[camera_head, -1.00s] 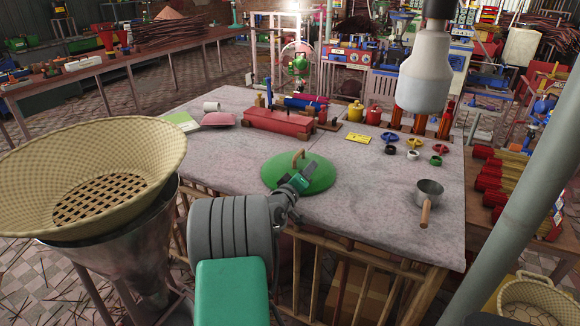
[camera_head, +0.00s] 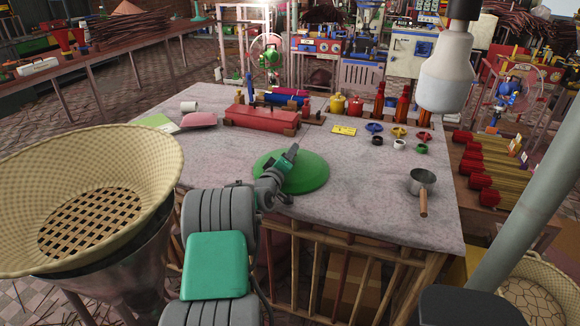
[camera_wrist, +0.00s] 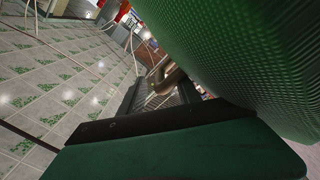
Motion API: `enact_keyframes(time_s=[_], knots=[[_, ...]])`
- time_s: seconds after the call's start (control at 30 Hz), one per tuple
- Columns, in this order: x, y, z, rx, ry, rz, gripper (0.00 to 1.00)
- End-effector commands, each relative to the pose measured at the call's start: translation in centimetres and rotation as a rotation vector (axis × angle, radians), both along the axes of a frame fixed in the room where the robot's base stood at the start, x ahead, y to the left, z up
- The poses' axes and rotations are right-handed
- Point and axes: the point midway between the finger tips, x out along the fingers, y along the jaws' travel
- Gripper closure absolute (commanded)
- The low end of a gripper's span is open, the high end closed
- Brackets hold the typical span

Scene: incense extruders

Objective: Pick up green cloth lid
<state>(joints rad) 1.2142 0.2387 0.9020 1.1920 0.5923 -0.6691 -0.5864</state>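The green cloth lid (camera_head: 312,174) is a round, shallow dome on the grey table. Its brown handle was visible before, but in the head view my gripper (camera_head: 289,159) now covers the handle's place. In the wrist view the lid's woven green surface (camera_wrist: 255,60) fills the upper right, very close to the camera. The curved brown handle (camera_wrist: 172,80) shows beside the dark ribbed finger area of my gripper (camera_wrist: 165,95). I cannot tell whether the fingers are closed on the handle or only around it.
A saucepan (camera_head: 422,180) stands right of the lid. A red press (camera_head: 262,117) and several small coloured rings sit farther back. A woven basket (camera_head: 150,150) on a metal cone stands at the left. A white lamp (camera_head: 446,78) hangs at the upper right. A post (camera_head: 520,190) rises at the right.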

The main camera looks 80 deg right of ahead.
Motion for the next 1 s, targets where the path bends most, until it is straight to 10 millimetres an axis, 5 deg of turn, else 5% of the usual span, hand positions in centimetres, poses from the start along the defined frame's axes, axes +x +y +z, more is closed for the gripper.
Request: enact_keyframes(time_s=[0.3, 0.8, 1.0], knots=[[0.13, -1.21, 0.02, 0.0, 0.0, 0.004, 0.6], [0.13, -1.18, 0.03, 0.0, 0.0, 0.004, 1.0], [0.13, -1.17, 0.02, 0.0, 0.0, 0.004, 1.0]])
